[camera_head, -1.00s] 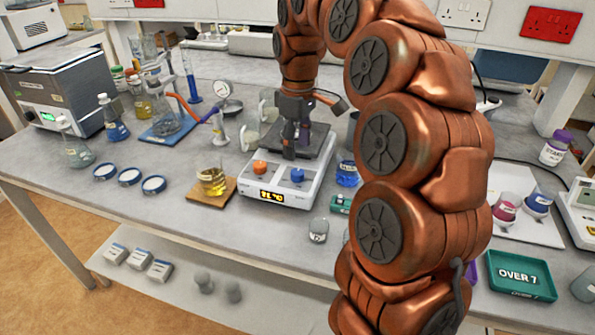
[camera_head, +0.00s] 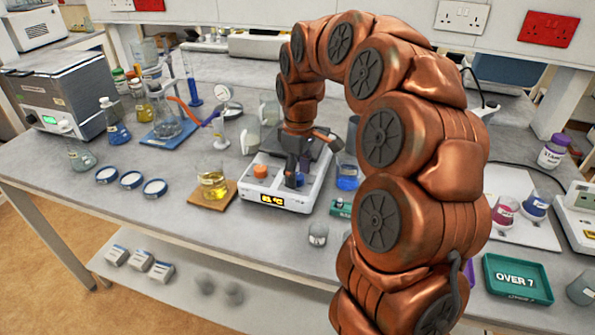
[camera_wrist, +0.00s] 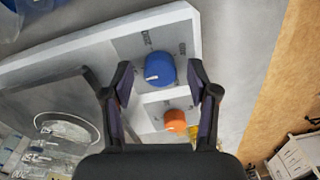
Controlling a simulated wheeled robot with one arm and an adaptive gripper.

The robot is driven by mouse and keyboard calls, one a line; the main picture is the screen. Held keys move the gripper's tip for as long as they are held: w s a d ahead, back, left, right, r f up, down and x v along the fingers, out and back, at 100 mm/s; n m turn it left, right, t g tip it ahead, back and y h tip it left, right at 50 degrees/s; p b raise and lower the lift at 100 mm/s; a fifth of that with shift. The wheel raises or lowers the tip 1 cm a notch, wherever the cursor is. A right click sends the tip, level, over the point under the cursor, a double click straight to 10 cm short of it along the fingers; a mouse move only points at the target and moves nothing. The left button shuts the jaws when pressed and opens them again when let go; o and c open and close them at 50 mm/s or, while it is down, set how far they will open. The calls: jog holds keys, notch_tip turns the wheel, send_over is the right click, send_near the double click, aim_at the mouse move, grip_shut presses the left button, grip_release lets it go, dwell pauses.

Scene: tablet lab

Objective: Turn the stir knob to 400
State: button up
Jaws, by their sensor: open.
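The hotplate stirrer (camera_head: 281,198) is a white unit with a dark plate, an orange knob (camera_head: 260,171) and a lit yellow display (camera_head: 272,200). Its blue knob (camera_wrist: 160,68) has a white pointer facing left in the wrist view, with small dark marks around it that I cannot read. My gripper (camera_head: 294,180) is open and low over the blue knob, which it mostly hides in the head view. In the wrist view the fingertips (camera_wrist: 159,74) stand either side of the blue knob, with gaps on both sides. The orange knob (camera_wrist: 175,121) lies nearer the palm.
A beaker of yellow liquid (camera_head: 213,184) stands on a wooden board left of the stirrer. A beaker of blue liquid (camera_head: 347,176) stands close on the right, and a small glass vessel (camera_head: 318,234) in front. Open bench lies at the front left.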

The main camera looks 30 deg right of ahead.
jog(key=shift+f, duration=0.1)
grip_shut()
dwell(0.6)
